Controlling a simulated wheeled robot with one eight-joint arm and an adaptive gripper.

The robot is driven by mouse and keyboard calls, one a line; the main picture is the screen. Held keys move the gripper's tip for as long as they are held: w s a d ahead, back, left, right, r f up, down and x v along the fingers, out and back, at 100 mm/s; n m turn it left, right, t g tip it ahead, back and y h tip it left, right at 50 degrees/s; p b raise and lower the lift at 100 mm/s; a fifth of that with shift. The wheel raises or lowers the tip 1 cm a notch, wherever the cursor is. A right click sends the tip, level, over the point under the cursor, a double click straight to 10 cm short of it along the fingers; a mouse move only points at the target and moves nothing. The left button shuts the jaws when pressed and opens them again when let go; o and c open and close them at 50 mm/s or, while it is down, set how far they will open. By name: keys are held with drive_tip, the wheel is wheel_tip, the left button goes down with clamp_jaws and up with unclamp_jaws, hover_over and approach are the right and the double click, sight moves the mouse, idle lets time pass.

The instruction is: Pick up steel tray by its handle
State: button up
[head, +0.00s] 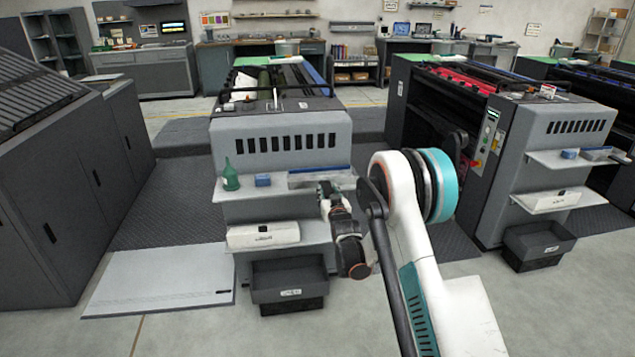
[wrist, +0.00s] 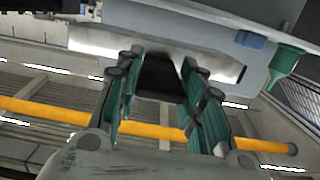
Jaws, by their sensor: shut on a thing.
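The steel tray (head: 312,179) is a low grey tray on the upper side shelf of the middle printing press, at the shelf's right end. My gripper (head: 326,188) is at the tray's front right side. In the wrist view my gripper (wrist: 162,64) has its teal-padded fingers on either side of a dark block (wrist: 160,78), which looks like the tray's handle. The gripper is shut on it. The arm and fingers hide part of the tray, and I cannot tell whether it is clear of the shelf.
Below are a white box (head: 263,234) and a dark bin (head: 290,283). A second press (head: 490,150) stands right. Open floor lies in front.

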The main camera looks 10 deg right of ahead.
drive_tip(key=shift+s+r, duration=0.2)
drive_tip(key=shift+s, duration=0.6)
drive_tip(key=shift+s+r, duration=0.15)
drive_tip(key=shift+s, duration=0.6)
drive_tip(key=shift+s+r, duration=0.2)
drive_tip(key=shift+s, duration=0.6)
